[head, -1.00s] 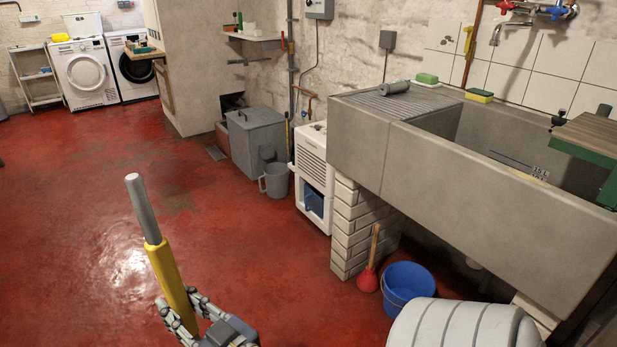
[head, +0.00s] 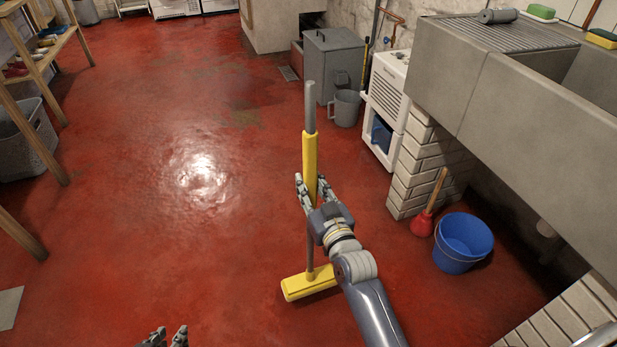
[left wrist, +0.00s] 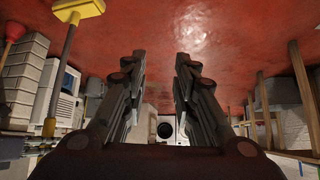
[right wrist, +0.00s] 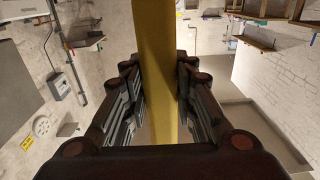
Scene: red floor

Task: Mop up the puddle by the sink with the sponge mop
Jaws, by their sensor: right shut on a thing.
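The sponge mop stands nearly upright, with a yellow handle sleeve (head: 309,155), a grey pole and a yellow head (head: 308,284) at floor level. My right gripper (head: 311,196) is shut on the yellow sleeve (right wrist: 157,60). The mop head also shows in the left wrist view (left wrist: 79,9). My left gripper (head: 166,338) shows only its fingertips at the bottom edge of the head view; in the left wrist view its fingers (left wrist: 160,80) are apart and empty. The grey sink (head: 520,105) is at the right. A bright glossy patch (head: 200,180) lies on the floor; I cannot tell puddle from reflection.
A blue bucket (head: 462,243) and a red plunger (head: 423,222) stand below the sink beside a white brick pier (head: 425,165). A grey bin (head: 335,65), a jug (head: 346,108) and a white appliance (head: 387,95) stand behind. Wooden shelving (head: 45,60) is at left. The middle floor is clear.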

